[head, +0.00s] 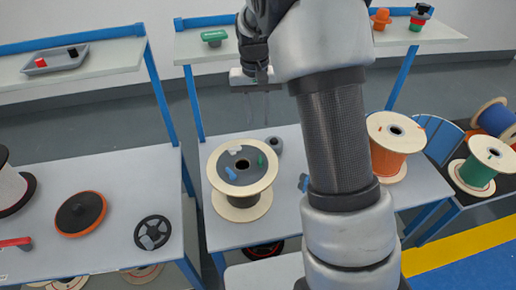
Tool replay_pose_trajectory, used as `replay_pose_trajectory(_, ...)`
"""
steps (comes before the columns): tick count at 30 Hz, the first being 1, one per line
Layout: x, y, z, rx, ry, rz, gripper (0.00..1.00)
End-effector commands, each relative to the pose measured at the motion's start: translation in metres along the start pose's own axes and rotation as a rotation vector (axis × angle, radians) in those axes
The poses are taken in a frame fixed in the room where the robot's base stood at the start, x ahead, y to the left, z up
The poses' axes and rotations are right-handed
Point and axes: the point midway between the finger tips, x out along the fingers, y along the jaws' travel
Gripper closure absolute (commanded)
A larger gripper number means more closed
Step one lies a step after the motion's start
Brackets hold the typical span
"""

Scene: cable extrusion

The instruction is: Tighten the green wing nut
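A small green piece (261,159), which looks like the green wing nut, is on the dark top face of a cream-flanged spool (241,204) on the middle table. It is right of the spool's centre hole, and its exact shape is too small to tell. A blue piece (231,173) lies left of the hole on the same face. My gripper (258,110) hangs above and behind the spool, pointing down, apart from the green piece. Its thin fingers show faintly with a gap between them, and nothing is seen in it.
A grey ring-like part (275,144) stands close behind the spool. An orange spool (387,156) stands to the right, partly behind my arm. The left table holds a black handwheel (153,233) and an orange-rimmed disc (81,214). A shelf (211,50) runs behind my gripper.

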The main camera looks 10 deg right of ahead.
Motion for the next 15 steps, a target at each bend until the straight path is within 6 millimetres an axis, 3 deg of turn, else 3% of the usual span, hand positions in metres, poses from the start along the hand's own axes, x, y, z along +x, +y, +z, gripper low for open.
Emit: replay_pose_trajectory(15, 0.113, 0.001, 0.002, 0.001, -0.007, 0.001, 0.73)
